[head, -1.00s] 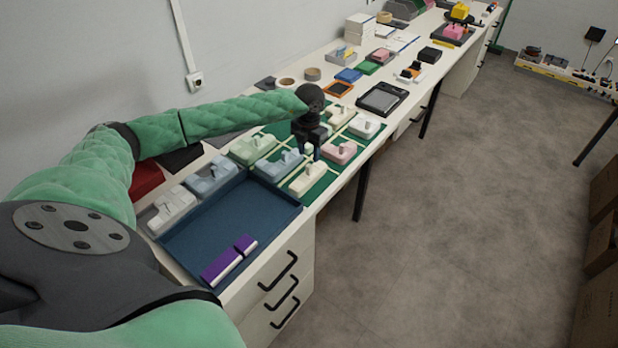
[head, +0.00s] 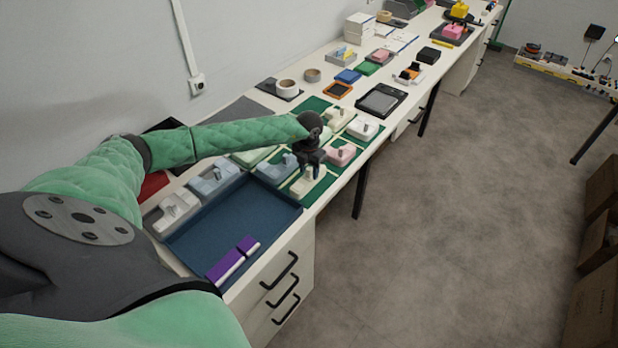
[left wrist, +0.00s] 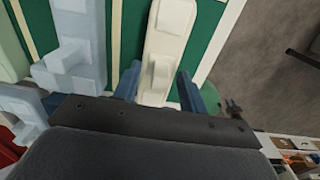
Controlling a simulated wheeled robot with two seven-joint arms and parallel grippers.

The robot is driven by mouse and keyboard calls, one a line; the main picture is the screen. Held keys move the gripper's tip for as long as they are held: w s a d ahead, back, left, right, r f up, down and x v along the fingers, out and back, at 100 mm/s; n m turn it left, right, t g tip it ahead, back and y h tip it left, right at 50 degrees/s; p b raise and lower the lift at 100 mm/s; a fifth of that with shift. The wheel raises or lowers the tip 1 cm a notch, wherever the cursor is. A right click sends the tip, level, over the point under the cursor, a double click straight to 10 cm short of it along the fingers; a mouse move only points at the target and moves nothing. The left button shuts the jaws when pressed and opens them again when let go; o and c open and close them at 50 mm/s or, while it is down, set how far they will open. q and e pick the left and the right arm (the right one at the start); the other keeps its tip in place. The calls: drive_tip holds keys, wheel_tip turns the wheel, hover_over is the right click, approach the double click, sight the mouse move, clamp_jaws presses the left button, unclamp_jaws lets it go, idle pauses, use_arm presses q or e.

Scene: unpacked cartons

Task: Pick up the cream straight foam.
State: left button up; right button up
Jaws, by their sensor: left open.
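The cream straight foam (head: 308,187) lies in a green-floored compartment at the front of the table, beside the blue tray. It is a long cream bar with a raised block, and it also shows in the left wrist view (left wrist: 170,30). My left gripper (head: 311,169) is over this foam and hides part of it. In the left wrist view, its two blue fingers (left wrist: 158,86) are apart, one on each side of the raised block, with nothing gripped. I cannot tell how far down the fingertips reach. My right gripper is in neither view.
A light blue foam (head: 277,167) lies to the left and a pink foam (head: 342,155) to the right, both close to the gripper. The blue tray (head: 195,225) holds purple-and-white pieces (head: 225,267). A black tablet-like case (head: 382,100) lies farther back.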

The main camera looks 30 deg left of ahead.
use_arm(q)
drive_tip(key=shift+f, duration=0.15)
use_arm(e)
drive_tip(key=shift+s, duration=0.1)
use_arm(q)
clamp_jaws()
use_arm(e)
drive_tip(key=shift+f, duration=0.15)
